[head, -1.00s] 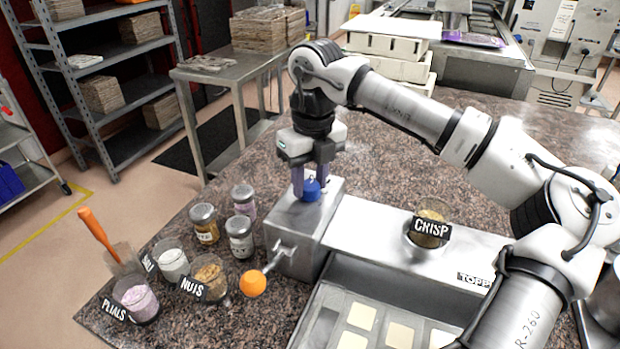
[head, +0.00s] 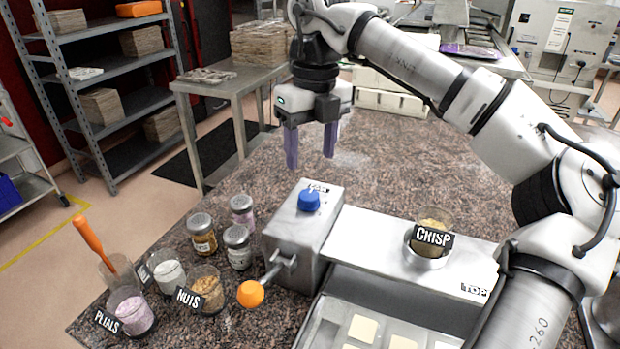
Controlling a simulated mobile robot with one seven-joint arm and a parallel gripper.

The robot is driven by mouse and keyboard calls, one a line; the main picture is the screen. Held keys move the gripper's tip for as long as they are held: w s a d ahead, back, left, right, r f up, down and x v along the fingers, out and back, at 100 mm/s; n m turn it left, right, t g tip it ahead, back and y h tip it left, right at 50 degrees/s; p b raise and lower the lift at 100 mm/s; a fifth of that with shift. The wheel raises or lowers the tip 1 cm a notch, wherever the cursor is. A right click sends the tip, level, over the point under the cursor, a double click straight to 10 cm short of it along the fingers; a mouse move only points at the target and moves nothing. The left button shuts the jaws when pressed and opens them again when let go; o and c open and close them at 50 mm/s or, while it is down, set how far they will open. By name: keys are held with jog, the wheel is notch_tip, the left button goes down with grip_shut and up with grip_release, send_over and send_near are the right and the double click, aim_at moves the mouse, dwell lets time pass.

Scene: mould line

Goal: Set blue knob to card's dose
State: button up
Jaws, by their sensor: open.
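The blue knob (head: 309,201) sits on top of the grey metal box of the dosing machine (head: 297,240). A small dark marking lies behind the knob, too small to read. My gripper (head: 311,163) is open and empty, above and behind the knob, with its two purple fingers pointing down and apart. It does not touch the knob. I cannot make out a dose card in this view.
A CRISP cup (head: 431,236) stands in the machine's top plate. A lever with an orange ball (head: 250,294) sticks out at the front left. Several jars and labelled cups, including NUTS (head: 207,291), stand left of the machine.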

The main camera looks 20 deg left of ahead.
notch_tip(320, 180, up, 6)
jog(key=shift+w+d+f, duration=0.1)
jog(key=shift+f, duration=0.15)
jog(key=shift+f, duration=0.1)
dwell(0.4)
